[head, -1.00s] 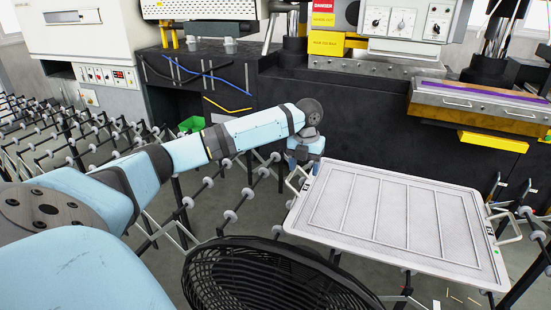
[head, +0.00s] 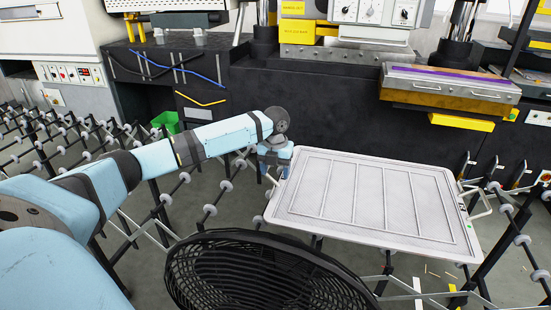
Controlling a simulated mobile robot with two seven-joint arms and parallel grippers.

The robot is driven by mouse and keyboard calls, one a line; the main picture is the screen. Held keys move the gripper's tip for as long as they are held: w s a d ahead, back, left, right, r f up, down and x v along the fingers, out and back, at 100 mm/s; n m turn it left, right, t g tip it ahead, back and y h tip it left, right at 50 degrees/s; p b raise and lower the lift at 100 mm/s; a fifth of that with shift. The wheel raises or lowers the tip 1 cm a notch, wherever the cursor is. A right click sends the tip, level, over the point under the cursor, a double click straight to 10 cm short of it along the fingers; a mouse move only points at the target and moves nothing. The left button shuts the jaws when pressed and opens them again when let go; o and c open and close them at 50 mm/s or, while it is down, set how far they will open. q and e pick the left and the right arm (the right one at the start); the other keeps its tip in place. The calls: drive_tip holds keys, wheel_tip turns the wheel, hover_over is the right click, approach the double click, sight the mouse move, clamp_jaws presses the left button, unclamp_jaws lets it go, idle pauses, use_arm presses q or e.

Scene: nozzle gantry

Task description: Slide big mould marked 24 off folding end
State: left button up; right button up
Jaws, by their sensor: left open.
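The big mould (head: 370,195) is a flat pale grey panel with a raised rim and several long ribs. It lies level on the roller stand, with a wire handle at each end. The right handle (head: 478,200) shows clearly. No number 24 can be read on it. My left gripper (head: 272,178) is at the mould's far left corner, by the left handle. It is open, but its fingertips are small and partly hidden, so I cannot tell whether they touch the handle. My right gripper is not in view.
A black fan (head: 265,275) stands close in front of the mould's near left side. Folding roller conveyors (head: 150,205) spread to the left, with more rollers at right. A dark press machine (head: 310,105) stands behind, with a yellow block (head: 460,122) jutting out.

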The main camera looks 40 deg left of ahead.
sight(275, 196)
use_arm(q)
wheel_tip(275, 196, down, 9)
drive_tip(key=shift+r, duration=0.2)
drive_tip(key=shift+c, duration=0.2)
clamp_jaws()
idle(1.4)
